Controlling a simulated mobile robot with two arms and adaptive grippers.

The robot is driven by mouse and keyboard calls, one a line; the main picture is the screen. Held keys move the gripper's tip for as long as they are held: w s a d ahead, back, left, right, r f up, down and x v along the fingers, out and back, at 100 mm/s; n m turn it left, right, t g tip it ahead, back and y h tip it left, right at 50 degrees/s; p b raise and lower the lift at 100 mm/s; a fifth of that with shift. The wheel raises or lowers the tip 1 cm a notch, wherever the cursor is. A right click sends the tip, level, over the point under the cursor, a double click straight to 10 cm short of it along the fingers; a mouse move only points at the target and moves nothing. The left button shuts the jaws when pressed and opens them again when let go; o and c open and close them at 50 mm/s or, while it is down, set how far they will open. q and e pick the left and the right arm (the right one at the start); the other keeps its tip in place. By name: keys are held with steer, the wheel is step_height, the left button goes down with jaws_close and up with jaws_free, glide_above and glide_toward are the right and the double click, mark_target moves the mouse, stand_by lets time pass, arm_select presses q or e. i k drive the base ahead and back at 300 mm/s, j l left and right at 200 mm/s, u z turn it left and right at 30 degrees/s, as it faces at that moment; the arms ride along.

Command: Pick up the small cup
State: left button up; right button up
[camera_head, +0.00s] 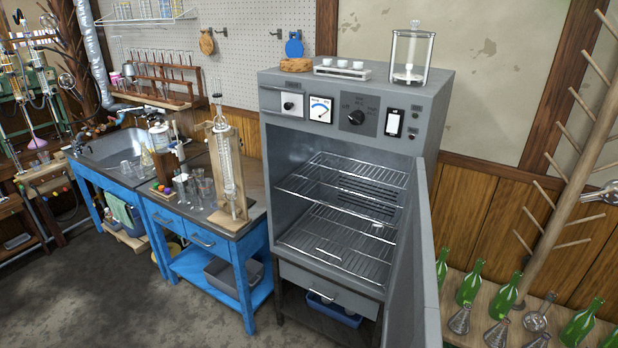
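Several small clear glass vessels (197,188) stand on the blue workbench (200,238), left of a tall glass column on a wooden stand (229,170). More clear glasses (130,169) stand by the sink. A white tray with small white pieces (342,69) lies on top of the grey oven (345,130); the pieces are too small to tell if they are cups. I cannot tell which vessel is the small cup. Neither of my grippers is in view.
Green bottles (507,297) and glass flasks (497,333) stand at lower right beside a pegged wooden post (570,170). The floor (90,290) at lower left is clear.

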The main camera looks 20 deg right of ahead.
mark_target(140, 172)
steer(key=l+z, duration=0.3)
steer(key=l, duration=0.2)
steer(key=k+l+z, duration=0.1)
steer(key=l+z, duration=0.2)
steer(key=l, duration=0.2)
steer(key=u, duration=1.25)
steer(key=i+j, duration=0.5)
steer(key=j, duration=0.2)
steer(key=i+j, duration=0.15)
steer(key=i, duration=1.1)
steer(key=i+j+u, duration=0.1)
steer(key=i, duration=1.15)
